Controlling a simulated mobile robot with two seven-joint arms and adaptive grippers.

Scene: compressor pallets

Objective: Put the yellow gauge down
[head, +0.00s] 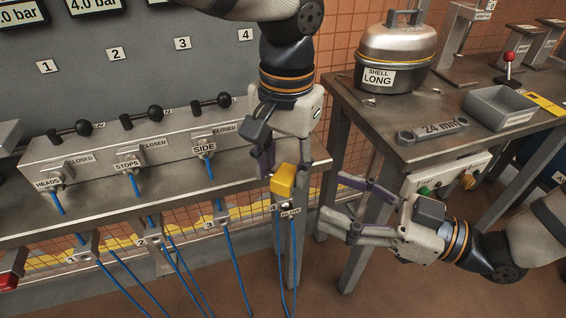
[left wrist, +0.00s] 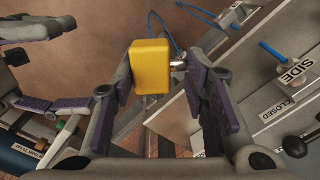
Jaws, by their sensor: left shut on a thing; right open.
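The yellow gauge (head: 284,180) is a small yellow block between the fingers of my left gripper (head: 290,172), in front of the bench's right end. In the left wrist view the yellow gauge (left wrist: 150,68) sits between the purple-padded fingertips of my left gripper (left wrist: 163,88), with a metal fitting on its right side. In the head view a small labelled bracket with blue hoses (head: 288,208) is just below it; whether they touch I cannot tell. My right gripper (head: 350,208) is open and empty, to the right of the gauge and in front of the right table.
The valve bench (head: 130,205) has labelled ports HEADS, STOPS and SIDE with blue hoses hanging down. The right table (head: 365,115) bears a metal SHELL LONG pot (head: 398,55), a 24 mm wrench (head: 432,130) and a grey tray (head: 500,108). A gap separates bench and table.

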